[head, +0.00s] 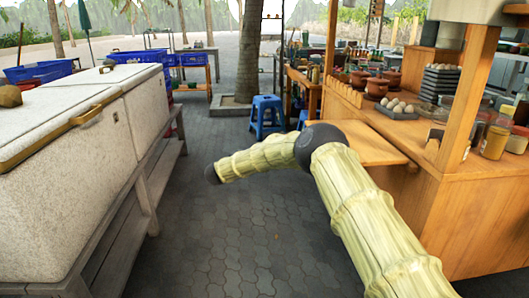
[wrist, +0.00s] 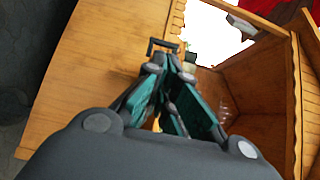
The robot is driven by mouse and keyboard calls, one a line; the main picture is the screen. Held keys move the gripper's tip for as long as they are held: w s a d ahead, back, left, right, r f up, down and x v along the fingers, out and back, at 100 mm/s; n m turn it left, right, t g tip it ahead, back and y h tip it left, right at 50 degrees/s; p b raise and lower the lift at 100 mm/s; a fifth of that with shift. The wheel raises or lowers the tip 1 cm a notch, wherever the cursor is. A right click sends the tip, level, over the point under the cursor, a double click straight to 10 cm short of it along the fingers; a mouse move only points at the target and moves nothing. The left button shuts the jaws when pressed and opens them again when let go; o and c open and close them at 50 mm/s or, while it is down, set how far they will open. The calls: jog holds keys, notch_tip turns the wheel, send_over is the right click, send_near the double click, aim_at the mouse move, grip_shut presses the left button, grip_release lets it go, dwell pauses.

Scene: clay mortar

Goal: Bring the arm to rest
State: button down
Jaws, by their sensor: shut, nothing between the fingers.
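My gripper (wrist: 168,66) shows in the wrist view with its dark and teal fingers drawn together at the tips. Nothing is seen held between them. It is over or close to a wooden surface (wrist: 95,65); the exact gap cannot be told. In the head view my pale green, ribbed arm reaches up from the lower right and bends left at a dark joint, in front of the wooden stall. The gripper itself cannot be made out there.
The wooden stall counter (head: 375,145) stands on the right, bearing clay pots (head: 376,88), a tray of eggs (head: 398,108) and jars (head: 494,142). A white chest (head: 60,150) stands on the left. Blue stools (head: 266,115) are farther back. The paved floor between is clear.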

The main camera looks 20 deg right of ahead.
jog(key=s+a+f+n+t+y, duration=0.1)
jog(key=s+a+f+n+y, duration=0.3)
jog(key=f, duration=0.5)
jog(key=s+a+f+n+t+y, duration=0.1)
jog(key=s+a+f+n+y, duration=0.2)
jog(key=s+f+n, duration=0.4)
jog(key=s+a+f+n+t+y, duration=0.2)
jog(key=s+a+f+n+y, duration=0.15)
jog(key=f, duration=0.65)
jog(key=s+f+n+g+y, duration=0.25)
jog(key=s+f+n, duration=0.4)
jog(key=s, duration=0.75)
jog(key=s+f+n+g+y, duration=0.1)
jog(key=s+f+n+g, duration=0.25)
jog(key=s+f, duration=0.9)
jog(key=s+d+r+n+g, duration=0.1)
jog(key=s+d+g, duration=0.15)
jog(key=s, duration=0.95)
jog(key=s+d+r+n+g+y, duration=0.1)
jog(key=s+d+r+n+g, duration=0.15)
jog(key=s, duration=0.95)
jog(key=s+d+r+n+g, duration=0.1)
jog(key=s+d+g, duration=0.15)
jog(key=s, duration=0.95)
notch_tip(320, 180, up, 23)
jog(key=p, duration=2.3)
jog(key=shift+w+a, duration=0.2)
